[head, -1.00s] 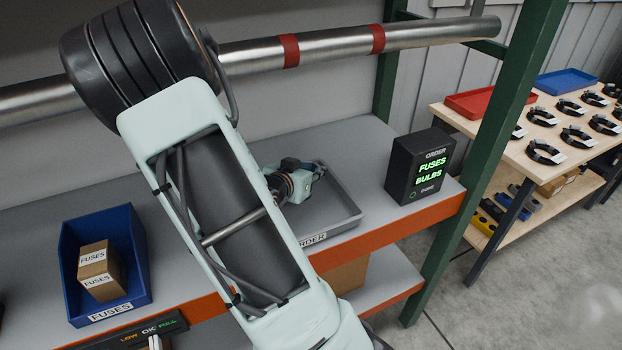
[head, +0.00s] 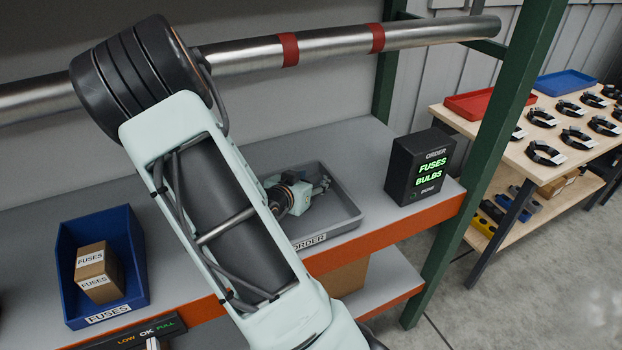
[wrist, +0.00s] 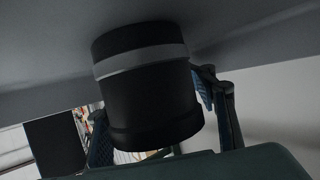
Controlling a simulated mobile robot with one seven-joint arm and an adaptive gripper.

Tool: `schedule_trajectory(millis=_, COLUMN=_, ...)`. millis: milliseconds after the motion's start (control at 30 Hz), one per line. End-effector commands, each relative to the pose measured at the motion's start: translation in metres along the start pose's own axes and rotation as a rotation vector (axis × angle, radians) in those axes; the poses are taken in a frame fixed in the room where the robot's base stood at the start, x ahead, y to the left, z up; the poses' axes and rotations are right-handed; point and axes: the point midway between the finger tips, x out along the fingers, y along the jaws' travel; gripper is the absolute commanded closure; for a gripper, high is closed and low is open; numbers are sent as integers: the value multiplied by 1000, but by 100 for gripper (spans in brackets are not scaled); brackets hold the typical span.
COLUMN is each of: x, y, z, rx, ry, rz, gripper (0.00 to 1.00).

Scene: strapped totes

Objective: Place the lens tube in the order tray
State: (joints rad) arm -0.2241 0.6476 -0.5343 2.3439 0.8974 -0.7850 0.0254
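The lens tube is a black cylinder with a grey band (wrist: 150,100). It fills the middle of the wrist view, between the two fingers of my gripper (wrist: 160,112), which appear to lie against its sides. Its upper end in that view is close to a grey surface; I cannot tell whether they touch. In the head view my gripper (head: 321,185) is low over the grey order tray (head: 345,222), inside its rim. I cannot pick out the tube in the head view. My arm hides the tray's left part.
A black order display (head: 420,167) stands right of the tray. A blue bin (head: 133,255) with fuse boxes (head: 97,272) stands at left. A metal pipe (head: 340,42) crosses above the shelf. A green post (head: 480,150) rises at the right.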

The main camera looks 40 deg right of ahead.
Motion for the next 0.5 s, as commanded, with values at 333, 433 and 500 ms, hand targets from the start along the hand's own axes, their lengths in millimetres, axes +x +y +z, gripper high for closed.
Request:
schedule_trajectory(millis=333, x=-6, y=-1, z=-4, rx=0, ry=0, rz=-2, gripper=52)
schedule_trajectory(millis=433, x=-22, y=-2, z=-4, rx=1, ry=-1, rz=-5, gripper=52)
schedule_trajectory(millis=500, x=-38, y=-2, z=-4, rx=0, ry=-2, rz=-6, gripper=52)
